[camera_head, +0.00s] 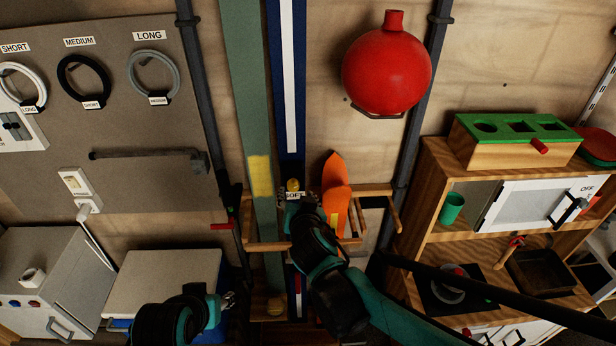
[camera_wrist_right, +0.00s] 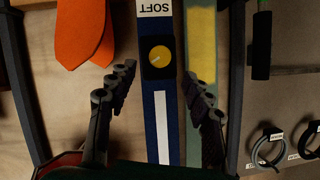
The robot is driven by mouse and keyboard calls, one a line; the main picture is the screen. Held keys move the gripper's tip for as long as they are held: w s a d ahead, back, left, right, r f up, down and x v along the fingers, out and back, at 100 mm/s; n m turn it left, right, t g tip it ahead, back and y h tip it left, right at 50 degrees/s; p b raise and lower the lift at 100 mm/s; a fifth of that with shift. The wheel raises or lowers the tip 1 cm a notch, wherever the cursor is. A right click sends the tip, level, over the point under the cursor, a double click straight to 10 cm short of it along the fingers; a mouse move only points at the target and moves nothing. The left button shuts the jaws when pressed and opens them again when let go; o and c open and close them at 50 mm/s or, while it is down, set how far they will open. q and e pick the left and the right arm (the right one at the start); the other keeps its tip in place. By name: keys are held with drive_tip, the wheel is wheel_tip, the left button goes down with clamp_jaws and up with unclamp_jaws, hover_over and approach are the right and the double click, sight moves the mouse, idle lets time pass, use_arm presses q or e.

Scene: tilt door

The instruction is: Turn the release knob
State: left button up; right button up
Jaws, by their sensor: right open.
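The release knob looks to be the small yellow round knob (camera_head: 292,184) on the tall blue board (camera_head: 291,120). My right gripper (camera_head: 298,197) is just below the knob in the head view. In the wrist view its two fingers (camera_wrist_right: 158,82) are spread on either side of the blue board, with nothing between them, and the knob lies ahead of the tips. My left gripper (camera_head: 229,299) is low, apart from the board; its jaw opening is unclear.
A green board (camera_head: 250,100) with a yellow patch stands left of the blue one. Orange skis or fins (camera_head: 336,195) stand close right in a wooden rack (camera_head: 382,189). A red ball-shaped vessel (camera_head: 387,65) hangs above right. A toy kitchen shelf (camera_head: 430,170) is at right.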

sight(294, 187)
drive_tip(key=b+x, duration=0.1)
drive_tip(key=x, duration=0.4)
drive_tip(key=shift+w+f+b, duration=0.3)
drive_tip(key=shift+b, duration=0.05)
drive_tip(key=shift+w+a+f, duration=0.1)
drive_tip(key=shift+w, duration=0.35)
drive_tip(key=c, duration=1.2)
